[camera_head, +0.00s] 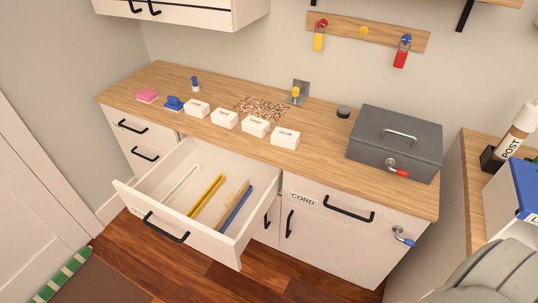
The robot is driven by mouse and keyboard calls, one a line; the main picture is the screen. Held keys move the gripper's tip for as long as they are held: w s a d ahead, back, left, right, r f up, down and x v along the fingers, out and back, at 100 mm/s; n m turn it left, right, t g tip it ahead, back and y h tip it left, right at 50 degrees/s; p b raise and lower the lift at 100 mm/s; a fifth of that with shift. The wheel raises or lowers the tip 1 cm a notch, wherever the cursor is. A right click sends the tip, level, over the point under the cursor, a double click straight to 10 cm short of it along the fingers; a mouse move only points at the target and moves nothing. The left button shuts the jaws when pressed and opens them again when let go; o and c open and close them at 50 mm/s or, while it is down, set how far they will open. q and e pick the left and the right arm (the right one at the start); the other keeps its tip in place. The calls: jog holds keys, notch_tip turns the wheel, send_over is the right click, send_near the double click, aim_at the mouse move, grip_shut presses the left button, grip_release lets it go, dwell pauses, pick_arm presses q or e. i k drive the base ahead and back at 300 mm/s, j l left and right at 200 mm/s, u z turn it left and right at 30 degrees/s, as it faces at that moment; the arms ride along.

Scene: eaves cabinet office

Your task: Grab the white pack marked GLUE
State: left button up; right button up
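The white pack marked GLUE (285,140) sits on the wooden counter (325,157), near its front edge. It is the rightmost of a slanting row of similar small white packs. The pack beside it (256,128) stands just to its left, and two more packs (225,120) (196,109) follow further left. Their labels are too small to read surely. Neither of my grippers is in view.
An open drawer (200,237) with several long tools juts out below the packs. A grey metal box (398,135) stands right of the GLUE pack. Brown bits (262,107) lie behind the row. A rounded grey-green object (490,275) fills the lower right corner.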

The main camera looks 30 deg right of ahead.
aim_at(285, 138)
jog(key=z, duration=0.35)
jog(key=i+j+z, duration=0.15)
jog(key=z, duration=0.25)
jog(key=i+j+z, duration=0.1)
jog(key=j+z, duration=0.75)
jog(key=i+j+z, duration=0.1)
jog(key=j+z, duration=0.3)
jog(key=l, duration=0.1)
